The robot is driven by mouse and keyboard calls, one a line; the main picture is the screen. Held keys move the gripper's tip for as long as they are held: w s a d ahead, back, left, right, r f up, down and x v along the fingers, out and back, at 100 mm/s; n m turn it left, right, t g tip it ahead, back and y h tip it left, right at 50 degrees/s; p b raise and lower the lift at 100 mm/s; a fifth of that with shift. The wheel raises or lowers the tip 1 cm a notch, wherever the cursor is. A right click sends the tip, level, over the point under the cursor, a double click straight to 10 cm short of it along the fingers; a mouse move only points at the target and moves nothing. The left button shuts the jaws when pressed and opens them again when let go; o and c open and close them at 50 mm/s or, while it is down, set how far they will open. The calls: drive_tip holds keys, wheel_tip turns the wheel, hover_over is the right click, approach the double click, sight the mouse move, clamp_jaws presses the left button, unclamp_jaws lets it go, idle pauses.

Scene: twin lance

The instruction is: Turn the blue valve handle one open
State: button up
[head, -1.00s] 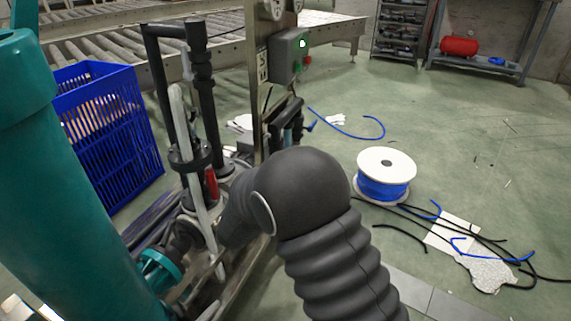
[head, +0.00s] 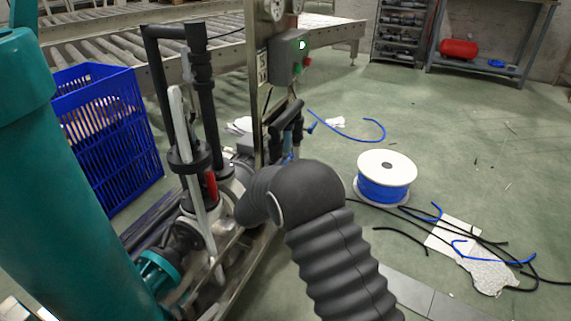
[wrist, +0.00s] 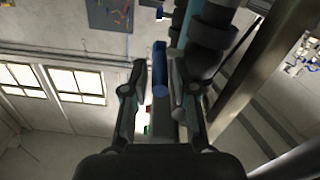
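In the wrist view, a blue valve handle (wrist: 160,68) shows as a narrow bar between the two fingers of my gripper (wrist: 161,85). The fingers are spread, with a visible gap at the handle's left side. The right finger is close to a dark pipe, and I cannot tell whether it touches the pipe. In the head view, a small blue part (head: 288,145) shows on the pipework behind my arm; I cannot tell if it is the same handle.
A red handle (head: 211,185) sits on the pipes at left. A grey control box (head: 288,55) with a green light is on the post. A blue crate (head: 105,140) stands at left. A blue cable spool (head: 384,185) and loose cables lie on the floor at right.

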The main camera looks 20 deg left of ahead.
drive_tip(key=shift+w, duration=1)
clamp_jaws()
drive_tip(key=shift+f, duration=0.1)
